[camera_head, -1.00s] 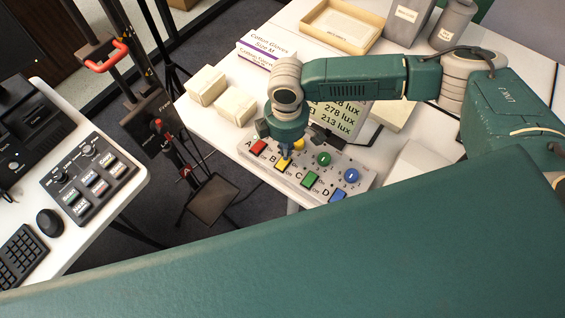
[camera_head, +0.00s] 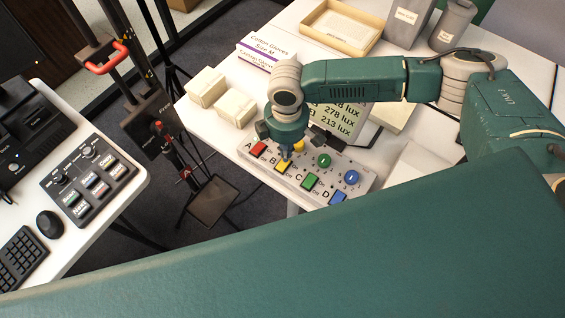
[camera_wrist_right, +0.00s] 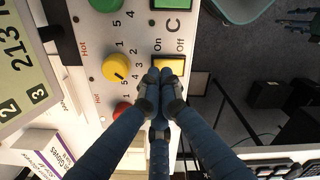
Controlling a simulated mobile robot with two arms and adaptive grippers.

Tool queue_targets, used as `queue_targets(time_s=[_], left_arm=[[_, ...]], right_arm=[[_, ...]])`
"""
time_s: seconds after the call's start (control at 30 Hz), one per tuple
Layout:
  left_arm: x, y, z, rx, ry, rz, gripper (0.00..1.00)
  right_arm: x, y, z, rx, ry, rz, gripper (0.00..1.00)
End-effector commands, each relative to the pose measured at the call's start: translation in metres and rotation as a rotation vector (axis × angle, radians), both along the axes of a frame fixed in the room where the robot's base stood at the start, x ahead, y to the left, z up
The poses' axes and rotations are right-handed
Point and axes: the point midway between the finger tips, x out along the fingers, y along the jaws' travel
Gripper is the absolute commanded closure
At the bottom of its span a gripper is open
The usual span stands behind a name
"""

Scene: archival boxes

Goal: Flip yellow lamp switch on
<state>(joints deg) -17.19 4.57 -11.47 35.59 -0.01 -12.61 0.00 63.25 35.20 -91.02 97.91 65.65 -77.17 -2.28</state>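The yellow lamp switch (camera_head: 283,167) is a square rocker in row B of the grey switch panel (camera_head: 325,195). In the right wrist view the yellow switch (camera_wrist_right: 171,66) sits between printed words On at left and Off at right, below the switch marked C. The yellow knob (camera_wrist_right: 116,68) is beside it. My right gripper (camera_head: 287,155) is over the switch, pointing down. In the wrist view its fingertips (camera_wrist_right: 162,78) are together with nothing between them, at the switch's lower edge and covering part of it. I cannot tell whether they touch it. My left gripper is not in view.
Red (camera_head: 258,148), green (camera_head: 310,180) and blue (camera_head: 338,196) switches stand close by on the panel. A lux display (camera_head: 338,117) is behind it. White boxes (camera_head: 235,106) lie left of my right arm. A control box (camera_head: 90,180) is on the left table.

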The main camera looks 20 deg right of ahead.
Motion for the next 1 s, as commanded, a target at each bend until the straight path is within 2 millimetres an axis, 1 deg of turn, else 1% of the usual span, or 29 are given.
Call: queue_targets(time_s=[0.37, 1.0], left_arm=[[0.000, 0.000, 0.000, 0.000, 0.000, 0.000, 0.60], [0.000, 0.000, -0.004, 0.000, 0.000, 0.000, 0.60]], right_arm=[[0.000, 0.000, -0.001, 0.000, 0.000, 0.000, 1.00], [0.000, 0.000, -0.010, 0.000, 0.000, 0.000, 1.00]])
